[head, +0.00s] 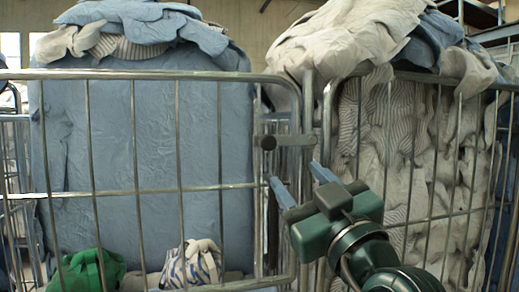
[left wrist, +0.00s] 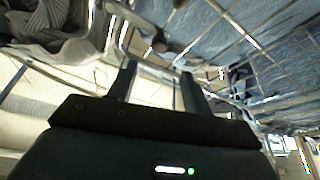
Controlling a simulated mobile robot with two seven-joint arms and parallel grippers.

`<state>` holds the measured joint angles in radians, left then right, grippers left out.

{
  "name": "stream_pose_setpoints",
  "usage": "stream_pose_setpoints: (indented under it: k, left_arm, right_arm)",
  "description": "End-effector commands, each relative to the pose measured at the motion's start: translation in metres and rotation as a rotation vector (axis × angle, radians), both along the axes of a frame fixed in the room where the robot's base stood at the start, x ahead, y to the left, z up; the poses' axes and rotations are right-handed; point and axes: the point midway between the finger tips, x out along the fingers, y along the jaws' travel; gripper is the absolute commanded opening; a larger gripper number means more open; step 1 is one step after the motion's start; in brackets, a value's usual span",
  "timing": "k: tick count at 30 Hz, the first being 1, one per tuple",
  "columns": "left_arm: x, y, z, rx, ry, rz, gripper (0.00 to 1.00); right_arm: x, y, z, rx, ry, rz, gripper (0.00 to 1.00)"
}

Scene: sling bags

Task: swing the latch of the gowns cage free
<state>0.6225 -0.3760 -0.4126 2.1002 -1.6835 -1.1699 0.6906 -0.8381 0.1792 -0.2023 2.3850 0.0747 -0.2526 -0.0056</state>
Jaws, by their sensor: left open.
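The latch (head: 290,141) is a short metal bar with a dark round knob (head: 268,143) at its left end. It lies about level across the gap between the left cage (head: 133,75) and the right cage (head: 420,77). I cannot tell from any label which is the gowns cage; the left one holds blue cloth, the right one pale striped cloth. My left gripper (head: 297,177) is open and empty, just below the latch, its fingers pointing up. In the left wrist view the knob (left wrist: 159,45) is beyond the fingertips, apart from them. My right gripper is not in view.
Upright wire bars and corner posts stand close around my gripper. Pale cloth (head: 345,35) hangs over the right cage's top rail. A green cloth (head: 88,270) and a striped bundle (head: 192,264) lie low in the left cage.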

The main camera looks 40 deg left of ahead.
Motion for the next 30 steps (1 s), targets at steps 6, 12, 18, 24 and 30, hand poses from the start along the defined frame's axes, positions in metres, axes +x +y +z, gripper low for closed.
stream_pose_setpoints:
  k: [6, 12, 18, 24, 30]
  left_arm:
    - [0.008, 0.014, 0.01, -0.006, -0.004, 0.001, 0.5]
    - [0.029, 0.047, 0.026, -0.003, -0.003, 0.003, 0.5]
    - [0.05, 0.078, 0.04, -0.003, -0.003, 0.002, 0.5]
    - [0.062, 0.096, 0.047, -0.004, -0.003, -0.001, 0.5]
    - [0.066, 0.102, 0.048, -0.005, -0.002, -0.002, 0.5]
  right_arm:
    - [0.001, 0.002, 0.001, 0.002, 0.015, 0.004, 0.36]
    - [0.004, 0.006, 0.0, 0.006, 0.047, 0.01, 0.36]
    - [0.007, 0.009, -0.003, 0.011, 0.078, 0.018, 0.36]
    - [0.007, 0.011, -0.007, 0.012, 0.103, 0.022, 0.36]
    - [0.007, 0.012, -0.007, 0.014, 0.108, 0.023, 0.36]
